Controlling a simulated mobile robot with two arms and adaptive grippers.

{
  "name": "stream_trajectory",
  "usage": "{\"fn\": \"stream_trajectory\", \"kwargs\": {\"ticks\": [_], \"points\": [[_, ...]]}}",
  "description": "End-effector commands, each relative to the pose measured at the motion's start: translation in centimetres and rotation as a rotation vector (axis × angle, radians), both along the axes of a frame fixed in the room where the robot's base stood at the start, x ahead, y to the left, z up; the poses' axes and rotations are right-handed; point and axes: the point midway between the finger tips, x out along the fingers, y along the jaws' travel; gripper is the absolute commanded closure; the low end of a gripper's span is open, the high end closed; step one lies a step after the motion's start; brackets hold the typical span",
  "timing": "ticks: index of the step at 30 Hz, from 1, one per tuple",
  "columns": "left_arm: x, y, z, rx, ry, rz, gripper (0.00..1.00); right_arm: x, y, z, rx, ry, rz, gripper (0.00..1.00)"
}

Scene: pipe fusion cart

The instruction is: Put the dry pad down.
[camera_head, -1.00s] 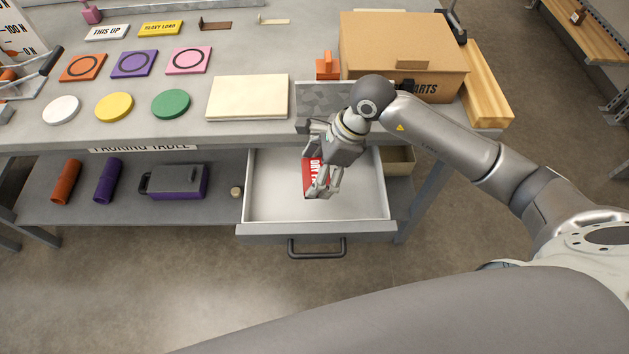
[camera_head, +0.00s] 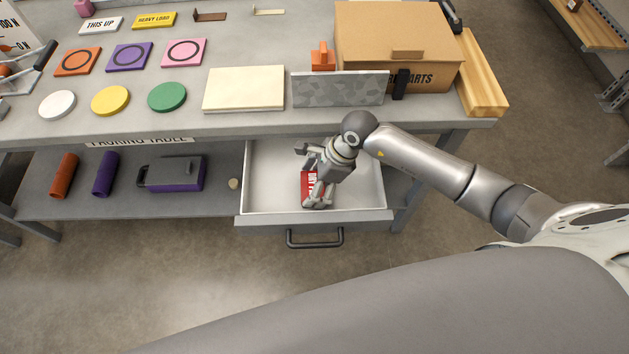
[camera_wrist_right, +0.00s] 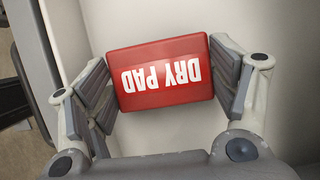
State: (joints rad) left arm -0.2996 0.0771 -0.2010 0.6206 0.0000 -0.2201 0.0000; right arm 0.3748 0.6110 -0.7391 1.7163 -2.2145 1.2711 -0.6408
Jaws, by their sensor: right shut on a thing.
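The dry pad (camera_wrist_right: 165,73) is a red block with white "DRY PAD" lettering, upside down in the right wrist view. My right gripper (camera_wrist_right: 166,80) is shut on it, with fingers against its left and right sides. In the head view the pad (camera_head: 308,187) is inside the open white drawer (camera_head: 265,185), partly hidden by my right gripper (camera_head: 317,190). They are near the drawer's front wall. I cannot tell whether the pad touches the drawer floor. My left gripper is not in view.
The drawer hangs under the packing table (camera_head: 240,125), its handle (camera_head: 315,238) facing front. The drawer's left part is bare. On the table above stand a grey speckled panel (camera_head: 335,90), a cream slab (camera_head: 243,88) and a cardboard box (camera_head: 400,40). A shelf (camera_head: 125,205) lies left of the drawer.

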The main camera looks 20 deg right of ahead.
Motion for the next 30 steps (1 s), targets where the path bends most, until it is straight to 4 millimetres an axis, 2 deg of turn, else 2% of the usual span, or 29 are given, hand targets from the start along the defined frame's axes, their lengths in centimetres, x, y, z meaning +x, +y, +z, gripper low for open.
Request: {"fn": "stream_trajectory", "kwargs": {"ticks": [5, 6, 10, 23, 26, 30], "points": [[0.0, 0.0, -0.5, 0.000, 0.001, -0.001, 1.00, 0.0, 0.0, -0.4, -0.001, 0.000, 0.000, 0.43], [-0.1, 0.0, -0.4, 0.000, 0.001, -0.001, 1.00, 0.0, 0.0, -0.3, -0.001, 0.000, 0.000, 0.18], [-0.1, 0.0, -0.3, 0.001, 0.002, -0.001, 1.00, 0.0, 0.0, -0.3, -0.001, 0.000, 0.000, 0.01], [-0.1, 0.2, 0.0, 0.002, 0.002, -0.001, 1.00, 0.0, 0.0, 0.0, 0.000, 0.000, -0.001, 0.00], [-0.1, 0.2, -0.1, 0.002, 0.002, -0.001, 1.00, 0.1, -0.4, 0.7, -0.002, -0.003, -0.002, 0.00], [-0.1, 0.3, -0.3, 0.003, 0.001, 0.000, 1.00, -0.3, -1.4, 3.2, -0.004, -0.006, 0.000, 0.00]]}}
